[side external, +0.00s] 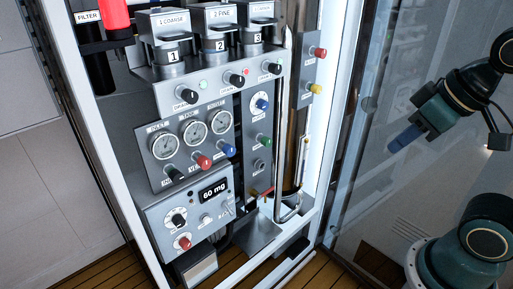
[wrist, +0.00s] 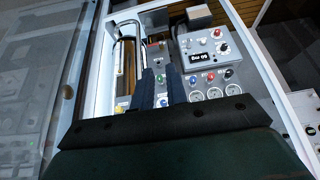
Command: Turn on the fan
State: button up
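The fill panel (side external: 168,87) stands in an open white-framed cabinet, with knobs, buttons and gauges on grey plates. I cannot read any label that names the fan, so I cannot tell which control is the fan's. The lower control box (side external: 206,240) has a "60 mg" display, a black dial (side external: 178,218) and a red button (side external: 184,243); the box also shows upside down in the wrist view (wrist: 227,43). My gripper (side external: 401,141) is right of the panel, apart from it. In the wrist view its two blue fingers (wrist: 160,80) are apart, with nothing between them.
Hoppers labelled "1 COARSE" (side external: 170,27) and "2 FINE" (side external: 220,17) top the panel, with black knobs (side external: 188,97) below. Three gauges (side external: 194,135) sit mid-panel. A white cabinet post (side external: 341,105) and a transparent pane (side external: 350,190) stand at the right.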

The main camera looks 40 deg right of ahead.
jog(key=shift+w, duration=0.2)
grip_shut()
jog(key=w+a+f+m+g+y, duration=0.1)
jog(key=w+f+m+y, duration=0.3)
jog(key=w, duration=0.8)
jog(key=w+a+f+m+g, duration=0.15)
jog(key=w+f, duration=0.35)
jog(key=w, duration=0.7)
jog(key=w+f+m+y, duration=0.35)
jog(key=w+f, duration=0.35)
jog(key=f, duration=0.6)
jog(key=m+t+y, duration=0.1)
jog(key=m+y, duration=0.2)
jog(key=m, duration=0.3)
send_near(229, 210)
jog(key=d, duration=0.3)
jog(key=shift+s+a+f+h, duration=0.15)
jog(key=shift+s+f+h, duration=0.1)
jog(key=shift+s+f, duration=0.15)
jog(key=x, duration=1)
